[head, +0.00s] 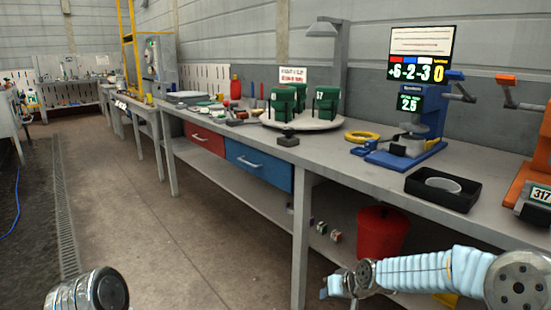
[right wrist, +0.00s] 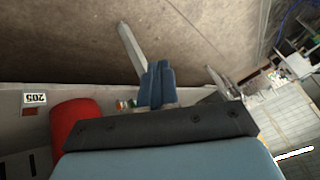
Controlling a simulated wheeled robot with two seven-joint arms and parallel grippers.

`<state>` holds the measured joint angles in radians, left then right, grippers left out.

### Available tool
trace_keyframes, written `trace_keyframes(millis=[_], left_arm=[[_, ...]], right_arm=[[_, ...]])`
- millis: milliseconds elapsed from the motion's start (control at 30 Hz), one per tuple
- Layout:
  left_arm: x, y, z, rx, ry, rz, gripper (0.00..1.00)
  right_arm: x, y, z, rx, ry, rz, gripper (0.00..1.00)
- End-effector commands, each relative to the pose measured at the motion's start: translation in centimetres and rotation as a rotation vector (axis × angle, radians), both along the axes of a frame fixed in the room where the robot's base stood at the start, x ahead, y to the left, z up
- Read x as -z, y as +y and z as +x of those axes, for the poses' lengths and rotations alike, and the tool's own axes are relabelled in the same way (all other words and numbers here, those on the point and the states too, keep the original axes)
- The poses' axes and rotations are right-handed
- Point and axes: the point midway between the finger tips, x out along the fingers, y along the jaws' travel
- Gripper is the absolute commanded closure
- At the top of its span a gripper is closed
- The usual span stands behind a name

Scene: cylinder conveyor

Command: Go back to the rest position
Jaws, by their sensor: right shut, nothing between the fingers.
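My right arm comes in from the lower right of the head view in a pale blue sleeve. Its gripper (head: 328,291) is low, in front of the grey workbench (head: 385,178) and below its top. In the right wrist view the blue fingers of the right gripper (right wrist: 157,84) are together with nothing between them. Only a metal, rounded part of my left arm shows at the bottom left of the head view. The left gripper is out of view.
A red bin (head: 380,236) stands under the bench, near my right arm; a red object (right wrist: 78,122) shows in the right wrist view. A black tray (head: 433,201) and a blue device (head: 410,148) sit on the bench. The floor (head: 150,220) at left is open.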

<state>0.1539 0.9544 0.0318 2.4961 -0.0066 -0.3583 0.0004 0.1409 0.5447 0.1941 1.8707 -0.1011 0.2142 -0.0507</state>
Motion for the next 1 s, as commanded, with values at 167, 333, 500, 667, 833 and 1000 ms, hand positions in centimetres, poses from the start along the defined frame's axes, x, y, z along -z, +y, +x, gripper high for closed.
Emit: trace_keyframes(millis=[167,333,500,667,833,1000], left_arm=[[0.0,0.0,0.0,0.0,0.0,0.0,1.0],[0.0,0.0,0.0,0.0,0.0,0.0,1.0],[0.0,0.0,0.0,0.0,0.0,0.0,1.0],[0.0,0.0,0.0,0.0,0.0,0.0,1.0],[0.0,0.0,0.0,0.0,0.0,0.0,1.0],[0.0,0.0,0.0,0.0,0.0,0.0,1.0]], right_arm=[[11.4,2.3,-8.0,0.015,0.185,0.026,1.0],[19.2,3.6,-17.8,0.043,0.356,0.034,1.0],[22.8,3.9,-26.0,0.068,0.482,0.025,1.0],[23.7,3.9,-29.6,0.081,0.533,0.018,1.0],[23.8,3.9,-30.1,0.082,0.54,0.017,1.0],[23.8,3.9,-30.0,0.082,0.539,0.017,1.0]])
